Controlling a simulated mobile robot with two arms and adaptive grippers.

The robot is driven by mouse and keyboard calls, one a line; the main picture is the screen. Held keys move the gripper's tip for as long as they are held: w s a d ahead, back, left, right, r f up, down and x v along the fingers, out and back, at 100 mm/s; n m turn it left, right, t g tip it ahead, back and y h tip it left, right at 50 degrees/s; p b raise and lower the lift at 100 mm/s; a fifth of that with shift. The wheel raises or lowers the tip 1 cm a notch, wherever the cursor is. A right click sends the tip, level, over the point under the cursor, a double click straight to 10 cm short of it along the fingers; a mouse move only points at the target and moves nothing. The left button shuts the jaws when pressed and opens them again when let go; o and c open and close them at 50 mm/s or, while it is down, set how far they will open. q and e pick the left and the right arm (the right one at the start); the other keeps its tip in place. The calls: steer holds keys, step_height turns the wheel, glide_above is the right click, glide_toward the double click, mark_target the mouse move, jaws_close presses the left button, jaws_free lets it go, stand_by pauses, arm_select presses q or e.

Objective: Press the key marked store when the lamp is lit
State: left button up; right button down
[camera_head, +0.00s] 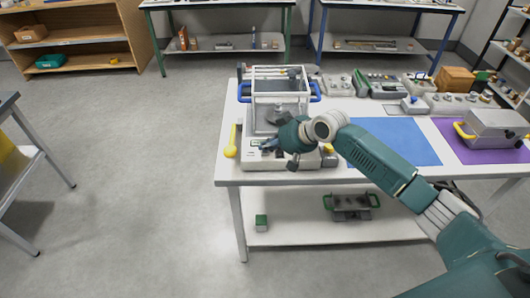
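A balance with a clear, white-framed draft shield (252,98) and blue side handles stands at the left end of the white table. Its pale base (250,161) sticks out at the front. My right gripper (279,155) is over the front of this base, just in front of the shield. Its dark fingers are small and partly behind my wrist, so I cannot tell whether they are open or shut, or whether they touch the base. The gripper and wrist cover much of the front panel. I cannot make out a key marked store or a lamp. My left gripper is not in view.
A blue mat (405,138) lies under my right forearm. A grey case with a yellow handle (492,128) sits on a purple mat (470,154). Several instruments line the table's back. Floor on the left is clear.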

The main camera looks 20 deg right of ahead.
mark_target(266, 154)
steer(key=shift+f, duration=0.4)
stand_by(0.5)
steer(key=shift+r, duration=0.1)
steer(key=shift+r+p, duration=0.7)
steer(key=shift+p, duration=0.2)
step_height(266, 154, up, 5)
steer(key=p, duration=0.5)
steer(key=shift+f, duration=0.1)
stand_by(0.4)
